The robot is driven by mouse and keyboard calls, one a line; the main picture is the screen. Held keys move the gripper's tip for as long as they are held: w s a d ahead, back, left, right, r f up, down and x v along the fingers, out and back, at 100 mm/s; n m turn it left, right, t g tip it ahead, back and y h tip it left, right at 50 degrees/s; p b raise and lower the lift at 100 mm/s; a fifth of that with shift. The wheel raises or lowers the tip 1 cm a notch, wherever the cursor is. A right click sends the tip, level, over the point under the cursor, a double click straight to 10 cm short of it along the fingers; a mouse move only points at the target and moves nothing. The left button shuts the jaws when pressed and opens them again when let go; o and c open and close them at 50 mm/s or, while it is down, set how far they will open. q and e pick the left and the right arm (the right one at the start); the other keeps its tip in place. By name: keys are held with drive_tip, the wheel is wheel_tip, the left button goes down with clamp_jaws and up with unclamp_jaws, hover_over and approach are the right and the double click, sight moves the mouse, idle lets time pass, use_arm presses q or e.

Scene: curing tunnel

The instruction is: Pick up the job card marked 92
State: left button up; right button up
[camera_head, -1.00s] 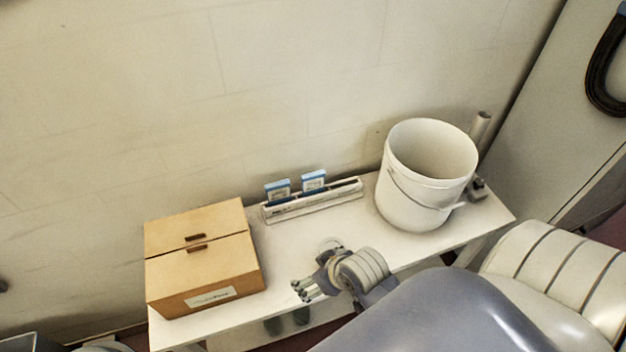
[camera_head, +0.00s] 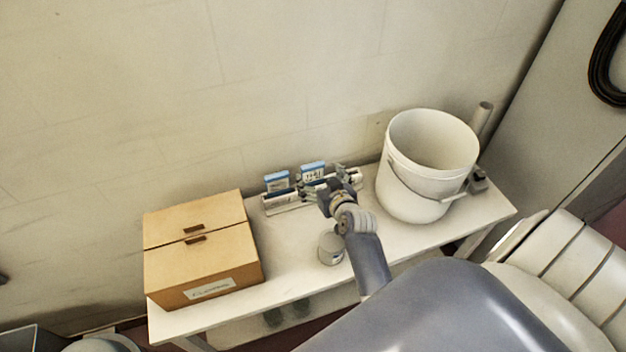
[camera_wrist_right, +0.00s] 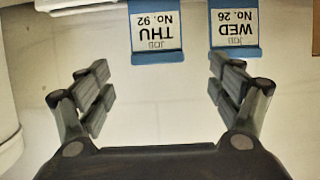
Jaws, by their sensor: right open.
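The job card marked 92 (camera_head: 313,170) is a white card with a blue edge, standing in a white rack (camera_head: 284,208) against the wall. In the right wrist view it appears upside down, reading THU No. 92 (camera_wrist_right: 156,32). The card reading WED No. 26 (camera_head: 277,183) stands beside it, on its left in the head view, and also shows in the right wrist view (camera_wrist_right: 235,30). My right gripper (camera_head: 323,180) is open and empty in front of the rack. In the right wrist view card 92 is beyond the open fingers (camera_wrist_right: 158,88), apart from them. My left gripper is out of view.
A cardboard box (camera_head: 205,262) stands at the table's left end. A white bucket (camera_head: 420,185) stands right of the rack. A small round tin (camera_head: 331,249) stands near the front edge, beside my right arm. The white table (camera_head: 290,262) is clear between box and tin.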

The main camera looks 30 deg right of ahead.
sight(314, 169)
drive_tip(key=b+x, duration=0.1)
drive_tip(key=x, duration=0.1)
drive_tip(key=shift+w+f, duration=0.25)
drive_tip(key=shift+w, duration=0.05)
drive_tip(key=shift+w+d+f+b, duration=0.1)
drive_tip(key=shift+w+d+b, duration=0.15)
drive_tip(key=shift+b, duration=0.25)
drive_tip(key=b+x, duration=0.3)
drive_tip(key=x, duration=0.1)
drive_tip(key=shift+w+d, duration=0.15)
drive_tip(key=shift+w, duration=0.1)
drive_tip(key=c, duration=1.1)
